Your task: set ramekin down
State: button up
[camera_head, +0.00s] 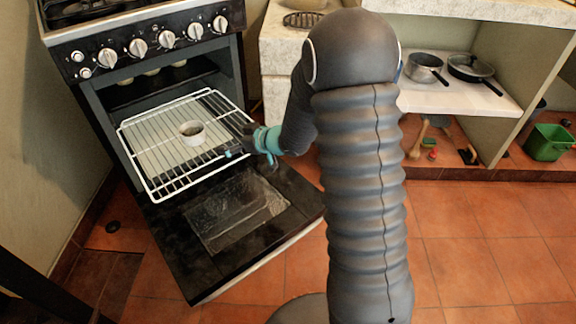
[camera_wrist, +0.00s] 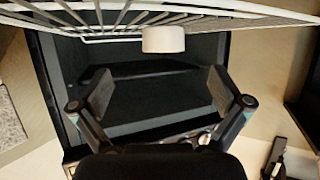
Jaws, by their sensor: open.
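A small white ramekin (camera_head: 192,133) with dark contents stands upright on the pulled-out white wire oven rack (camera_head: 137,125), near its middle. In the wrist view the ramekin (camera_wrist: 163,39) shows beside the wire rack (camera_wrist: 235,22), beyond the fingertips. My gripper (camera_head: 243,146) is at the right side of the rack, to the right of the ramekin and apart from it. In the wrist view my gripper (camera_wrist: 158,90) is open, with nothing between its two spread fingers.
The oven door (camera_head: 235,215) hangs open below the rack. The stove knobs (camera_head: 166,39) are above it. A shelf at right holds a saucepan (camera_head: 424,66) and a frying pan (camera_head: 470,68). A green bin (camera_head: 548,142) stands far right. The tiled floor (camera_head: 480,240) at right is clear.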

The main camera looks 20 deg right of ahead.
jog(key=s+d+r+m+t+h, duration=0.1)
jog(key=s+d+r+m+h, duration=0.2)
jog(key=s+d+r+h, duration=0.35)
jog(key=s+d+r+m+t+h, duration=0.1)
jog(key=s+d+r+m+h, duration=0.25)
jog(key=d+r, duration=0.45)
jog(key=s+m+g, duration=0.1)
jog(key=s+g, duration=0.2)
jog(key=s, duration=1)
jog(key=s+a+r+m+g, duration=0.1)
jog(key=s+g, duration=0.1)
jog(key=s, duration=1.1)
jog(key=shift+s+a+m+g+y, duration=0.2)
jog(key=shift+a+m+g+y, duration=0.1)
jog(key=shift+m+g, duration=0.1)
